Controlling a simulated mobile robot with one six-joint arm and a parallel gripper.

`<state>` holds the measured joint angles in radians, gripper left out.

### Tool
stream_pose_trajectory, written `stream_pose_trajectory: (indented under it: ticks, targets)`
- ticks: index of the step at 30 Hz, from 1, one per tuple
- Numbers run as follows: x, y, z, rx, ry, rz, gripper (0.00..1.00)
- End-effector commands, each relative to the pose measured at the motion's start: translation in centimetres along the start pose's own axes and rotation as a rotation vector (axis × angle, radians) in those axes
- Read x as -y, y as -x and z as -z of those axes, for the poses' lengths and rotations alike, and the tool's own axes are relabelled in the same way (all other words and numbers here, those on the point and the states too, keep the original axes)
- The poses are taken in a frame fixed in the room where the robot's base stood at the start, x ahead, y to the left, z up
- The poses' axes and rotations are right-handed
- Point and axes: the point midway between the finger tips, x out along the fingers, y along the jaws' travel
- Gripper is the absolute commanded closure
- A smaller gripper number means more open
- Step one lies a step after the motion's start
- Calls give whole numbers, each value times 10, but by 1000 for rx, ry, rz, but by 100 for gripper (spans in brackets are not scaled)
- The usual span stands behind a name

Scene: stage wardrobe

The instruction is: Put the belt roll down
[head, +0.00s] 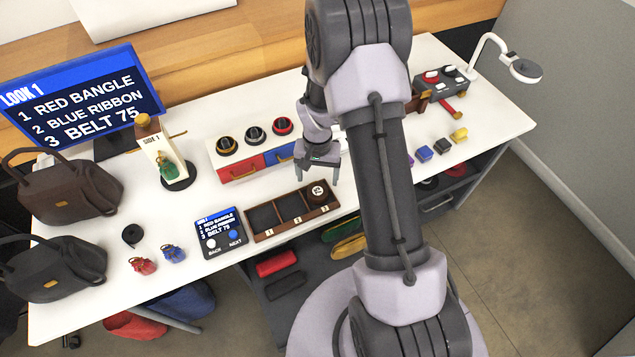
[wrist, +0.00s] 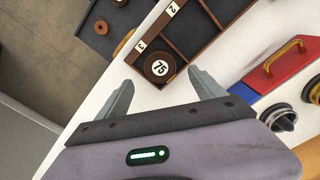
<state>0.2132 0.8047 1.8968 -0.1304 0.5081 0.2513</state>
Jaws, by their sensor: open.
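The belt roll (head: 318,192) is a brown coil with a white label. It sits in the right-hand compartment, marked 3, of the dark wooden tray (head: 262,238). In the wrist view the belt roll (wrist: 160,66) shows the number 75 on its label, inside the tray's end compartment. My gripper (head: 317,178) is above and just behind that compartment. In the wrist view its two fingers (wrist: 160,92) are spread apart, with the roll seen beyond and between them and nothing held. The tray's other two compartments look empty.
A red and blue drawer box (head: 240,172) with several rings on top stands behind the tray. A small screen panel (head: 220,232) lies left of the tray. A tall stand (head: 160,155), small bags and dark handbags (head: 65,192) occupy the left. Small coloured blocks (head: 440,146) lie right.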

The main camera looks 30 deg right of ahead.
Motion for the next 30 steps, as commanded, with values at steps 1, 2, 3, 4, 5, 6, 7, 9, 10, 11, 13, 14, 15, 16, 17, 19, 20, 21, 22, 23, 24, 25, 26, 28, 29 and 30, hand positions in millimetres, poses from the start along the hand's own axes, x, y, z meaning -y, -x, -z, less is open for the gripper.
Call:
stream_pose_trajectory:
  ticks: [1,2,3,4,5,6,7,9,10,11,13,14,15,16,17,19,20,21,22,23,24,25,26,28,29,30]
  targets:
    - [0,18,0,-2,0,1,22]
    - [0,25,0,-2,0,1,22]
    - [0,33,0,-1,0,1,22]
    - [0,38,0,-1,0,1,22]
    - [0,43,0,-1,0,1,22]
    - [0,48,0,0,-1,0,22]
    - [0,51,0,0,0,0,22]
    - [2,63,0,-8,2,5,22]
    - [4,74,-2,-17,5,11,22]
    - [6,88,-4,-30,9,20,22]
    - [14,138,-15,-75,23,52,22]
    - [18,163,-24,-97,33,70,22]
    - [21,197,-40,-129,46,98,22]
    - [22,221,-55,-152,57,120,22]
    - [22,243,-70,-174,68,143,22]
    - [20,287,-111,-228,97,200,22]
    - [18,302,-130,-250,110,226,22]
    - [15,318,-153,-277,129,259,22]
    - [12,327,-169,-295,141,282,22]
    - [9,334,-185,-311,154,304,22]
    - [5,340,-202,-330,168,330,22]
    - [3,343,-213,-340,178,346,22]
    - [1,345,-222,-351,187,360,22]
    - [-2,347,-236,-365,201,382,22]
    - [-3,348,-240,-370,204,388,22]
    - [-4,348,-243,-372,207,393,22]
